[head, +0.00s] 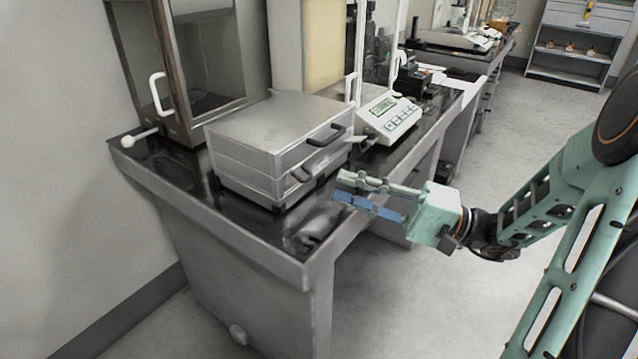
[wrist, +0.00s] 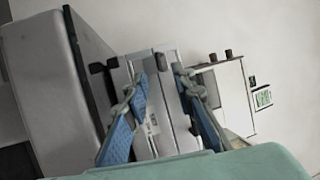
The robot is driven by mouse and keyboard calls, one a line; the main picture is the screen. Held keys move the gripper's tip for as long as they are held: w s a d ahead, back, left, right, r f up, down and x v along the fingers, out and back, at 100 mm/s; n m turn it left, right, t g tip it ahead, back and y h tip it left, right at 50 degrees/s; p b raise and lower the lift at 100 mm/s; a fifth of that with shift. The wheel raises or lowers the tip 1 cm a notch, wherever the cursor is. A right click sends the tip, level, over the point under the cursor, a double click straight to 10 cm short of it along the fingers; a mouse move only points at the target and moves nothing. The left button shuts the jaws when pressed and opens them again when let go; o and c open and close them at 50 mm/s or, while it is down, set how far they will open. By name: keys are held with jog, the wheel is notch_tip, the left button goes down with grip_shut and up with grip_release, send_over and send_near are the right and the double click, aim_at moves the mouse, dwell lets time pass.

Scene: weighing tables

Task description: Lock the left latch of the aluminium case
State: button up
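The aluminium case (head: 248,130) sits lid-down on the black tabletop, left of centre in the head view. I cannot tell for certain which part that is.
A scale (head: 390,118) stands right of the case and shows at right in the wrist view (wrist: 228,92). A cabinet (head: 205,55) with a white handle stands behind the case. The table's front corner (head: 300,265) is bare. Open floor lies to the right.

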aim_at(311, 178)
jog(key=b+x, duration=0.1)
jog(key=x, duration=0.5)
jog(key=shift+c, duration=0.5)
grip_shut()
